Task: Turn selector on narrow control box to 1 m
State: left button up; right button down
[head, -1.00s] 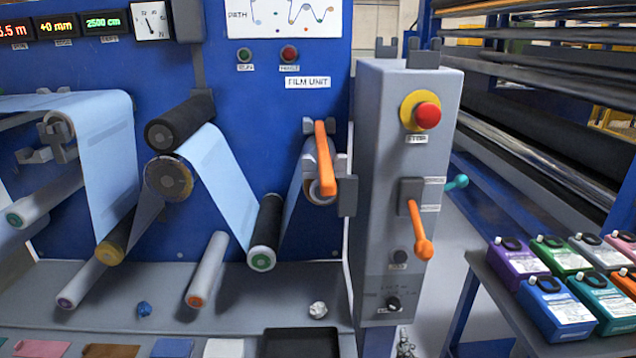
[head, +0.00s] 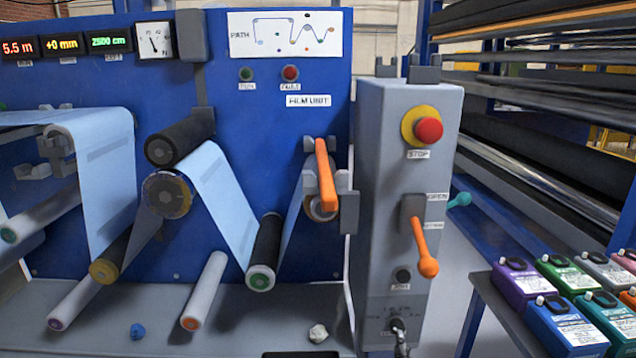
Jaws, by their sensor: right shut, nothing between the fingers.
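The narrow control box (head: 378,200) is a tall grey cabinet right of the blue film unit. Its small dark selector (head: 396,325) sits low on the front, under a black button (head: 403,275). The markings around the selector are too small to read, and I cannot tell its setting. The shut tip of my right gripper (head: 400,345) shows at the bottom edge, just below and partly over the selector. It holds nothing, and I cannot tell whether it touches the knob. My left gripper is out of view.
An orange lever (head: 424,250) sticks out above the selector, and a red stop button (head: 428,130) is higher up. Several coloured cartridges (head: 565,325) stand on a side table at right. Film rollers (head: 266,250) fill the left.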

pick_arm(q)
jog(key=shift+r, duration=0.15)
pick_arm(e)
jog(key=shift+w+d+r, duration=0.15)
jog(key=shift+w+r, duration=0.15)
jog(key=shift+r, duration=0.3)
pick_arm(q)
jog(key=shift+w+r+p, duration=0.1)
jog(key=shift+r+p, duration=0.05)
jog(key=shift+p, duration=0.2)
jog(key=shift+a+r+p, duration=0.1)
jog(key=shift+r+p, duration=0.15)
jog(key=shift+p, duration=0.2)
pick_arm(e)
jog(key=shift+w+a+f, duration=0.1)
jog(key=shift+w+a, duration=0.05)
jog(key=shift+a, duration=0.7)
jog(key=shift+f, duration=0.15)
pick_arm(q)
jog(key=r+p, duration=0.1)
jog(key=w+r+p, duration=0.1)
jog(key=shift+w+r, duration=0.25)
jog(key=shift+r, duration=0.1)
pick_arm(e)
jog(key=s+f, duration=0.1)
jog(key=s, duration=0.5)
jog(key=shift+s, duration=0.2)
jog(key=shift+f, duration=0.1)
